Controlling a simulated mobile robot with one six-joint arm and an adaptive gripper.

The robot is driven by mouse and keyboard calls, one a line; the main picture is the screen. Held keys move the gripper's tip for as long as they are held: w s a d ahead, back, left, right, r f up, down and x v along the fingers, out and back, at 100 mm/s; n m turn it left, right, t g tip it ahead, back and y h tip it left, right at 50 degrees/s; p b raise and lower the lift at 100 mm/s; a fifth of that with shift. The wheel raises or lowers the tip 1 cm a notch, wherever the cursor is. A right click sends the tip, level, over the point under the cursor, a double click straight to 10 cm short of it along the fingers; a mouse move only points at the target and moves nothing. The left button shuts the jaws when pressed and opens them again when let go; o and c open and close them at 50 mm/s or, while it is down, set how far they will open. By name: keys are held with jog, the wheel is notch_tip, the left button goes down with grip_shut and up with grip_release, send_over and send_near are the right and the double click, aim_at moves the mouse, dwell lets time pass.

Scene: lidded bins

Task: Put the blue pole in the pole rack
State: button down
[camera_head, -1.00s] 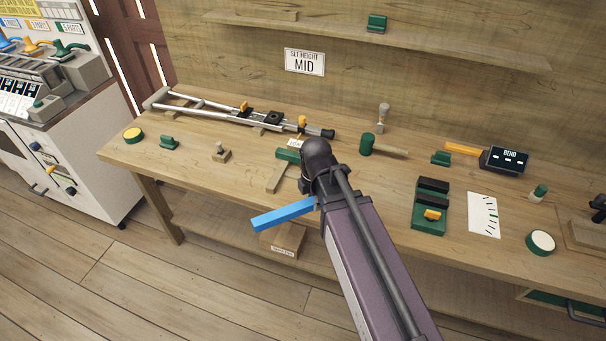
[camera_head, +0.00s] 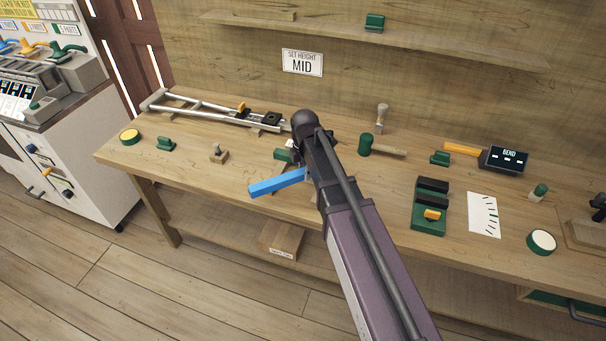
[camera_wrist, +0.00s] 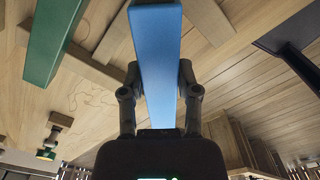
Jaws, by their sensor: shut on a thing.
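The blue pole (camera_head: 274,184) is a square-sided blue bar in the head view, at the table's front side, jutting out to the left of my arm. My gripper (camera_wrist: 160,70) is shut on the blue pole, with one finger on each side of it in the wrist view. The pole (camera_wrist: 157,45) points away from the gripper there. In the head view the fingers are hidden behind my arm. I cannot tell for certain which thing is the pole rack. A wooden box (camera_head: 283,238) with a small unreadable label is on the low shelf under the table.
A green bar (camera_wrist: 53,42) and wooden strips lie close by in the wrist view.

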jog(key=shift+w+a, duration=0.1)
jog(key=shift+w, duration=0.6)
jog(key=shift+w, duration=0.15)
jog(key=shift+w, duration=0.25)
jog(key=shift+w+a+f+b, duration=0.1)
jog(key=shift+w+f+b, duration=0.2)
jog(key=shift+f+b, duration=1.55)
jog(key=shift+f, duration=0.1)
jog(key=shift+c, duration=1.7)
grip_release()
